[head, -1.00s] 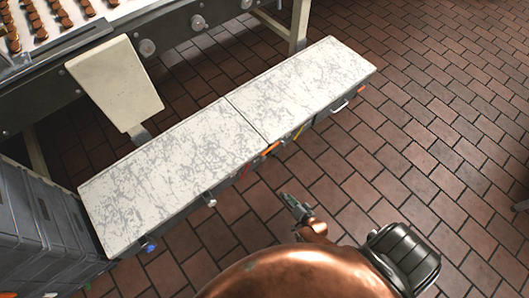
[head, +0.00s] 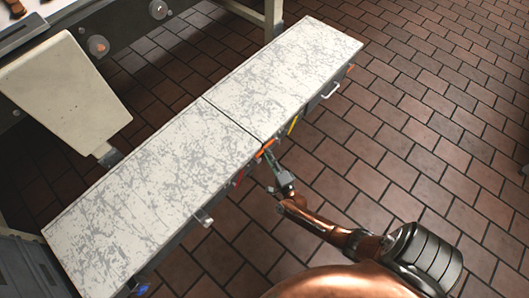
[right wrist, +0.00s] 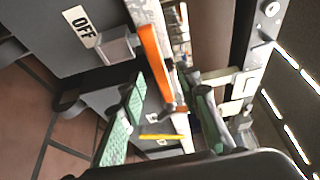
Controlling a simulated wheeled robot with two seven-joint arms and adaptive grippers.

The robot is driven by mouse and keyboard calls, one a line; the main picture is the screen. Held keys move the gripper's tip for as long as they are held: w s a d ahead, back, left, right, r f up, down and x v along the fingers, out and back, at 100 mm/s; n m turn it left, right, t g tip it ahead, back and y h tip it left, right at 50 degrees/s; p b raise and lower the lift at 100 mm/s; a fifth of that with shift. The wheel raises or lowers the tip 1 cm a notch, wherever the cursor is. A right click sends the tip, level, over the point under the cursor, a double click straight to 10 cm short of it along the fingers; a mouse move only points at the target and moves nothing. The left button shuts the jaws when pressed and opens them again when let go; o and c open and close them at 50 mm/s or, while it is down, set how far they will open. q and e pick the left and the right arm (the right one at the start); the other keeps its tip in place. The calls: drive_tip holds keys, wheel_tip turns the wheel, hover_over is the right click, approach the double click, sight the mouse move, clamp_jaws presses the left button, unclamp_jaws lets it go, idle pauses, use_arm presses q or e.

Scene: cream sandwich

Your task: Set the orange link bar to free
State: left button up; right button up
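The orange link bar (head: 264,148) is on the front side of the marble-topped bench, near the seam in its top. In the right wrist view the orange bar (right wrist: 152,62) stands out as a long strip beside a grey block. My right gripper (head: 271,172) is just in front of the bar at the bench side. In the right wrist view its two green-padded fingers (right wrist: 164,88) are apart, with the bar's lower end between or just beyond their tips; contact cannot be told. My left gripper is not in view.
An "OFF" label (right wrist: 80,25) sits on the grey panel near the bar. A yellow bar (head: 293,125) is farther right along the bench side, and a handle (head: 331,90) beyond it. A knob (head: 203,217) juts out to the left. The tiled floor (head: 400,130) is clear.

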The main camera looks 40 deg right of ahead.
drive_tip(key=shift+x, duration=0.95)
clamp_jaws()
